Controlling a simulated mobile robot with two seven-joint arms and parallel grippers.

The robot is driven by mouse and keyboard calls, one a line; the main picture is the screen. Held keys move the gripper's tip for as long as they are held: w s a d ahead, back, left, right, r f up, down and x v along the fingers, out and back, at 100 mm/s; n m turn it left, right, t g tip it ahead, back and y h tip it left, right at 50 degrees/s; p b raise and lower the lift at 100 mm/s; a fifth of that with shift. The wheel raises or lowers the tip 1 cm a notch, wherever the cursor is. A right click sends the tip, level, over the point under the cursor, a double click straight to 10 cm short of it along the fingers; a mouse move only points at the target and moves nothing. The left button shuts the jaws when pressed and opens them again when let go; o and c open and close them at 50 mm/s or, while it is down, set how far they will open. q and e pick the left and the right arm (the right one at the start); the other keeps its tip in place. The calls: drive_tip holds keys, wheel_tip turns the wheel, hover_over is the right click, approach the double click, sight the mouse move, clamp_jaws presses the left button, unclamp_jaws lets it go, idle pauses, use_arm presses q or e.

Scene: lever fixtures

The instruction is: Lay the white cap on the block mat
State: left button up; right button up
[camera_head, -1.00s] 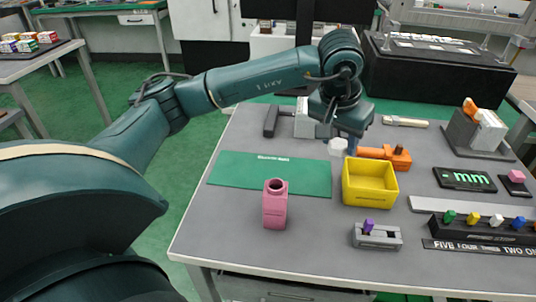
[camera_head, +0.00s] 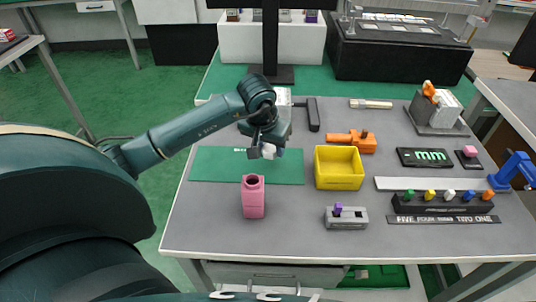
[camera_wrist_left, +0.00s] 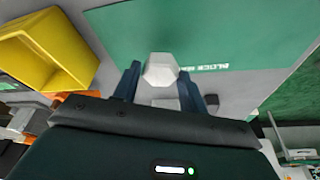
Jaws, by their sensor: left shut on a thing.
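The white cap (camera_head: 268,153) is held in my left gripper (camera_head: 264,150). In the left wrist view, the cap (camera_wrist_left: 161,70) sits between the two blue fingertips (camera_wrist_left: 160,84). The block mat (camera_head: 215,166) is a flat green sheet at the left of the table. In the head view the cap lies over the mat's far right part. In the left wrist view it overlaps the lettered edge of the mat (camera_wrist_left: 235,35). Whether the cap touches the mat I cannot tell. My right gripper is not in view.
A pink holed block (camera_head: 253,200) stands in front of the mat. A yellow bin (camera_head: 339,181) is right of it, with an orange tool (camera_head: 352,141) behind. A dark hammer-like thing (camera_head: 313,115) lies at the back. A grey switch fixture (camera_head: 346,220) stands in front.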

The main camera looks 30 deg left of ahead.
sight(268, 151)
use_arm(q)
drive_tip(key=shift+f, duration=1.75)
drive_tip(key=shift+f, duration=0.15)
drive_tip(key=o, duration=1.1)
drive_tip(key=shift+r, duration=0.4)
drive_tip(key=v, duration=1.1)
drive_tip(key=shift+s+r, duration=0.2)
drive_tip(key=shift+r, duration=0.1)
drive_tip(key=shift+d, duration=0.1)
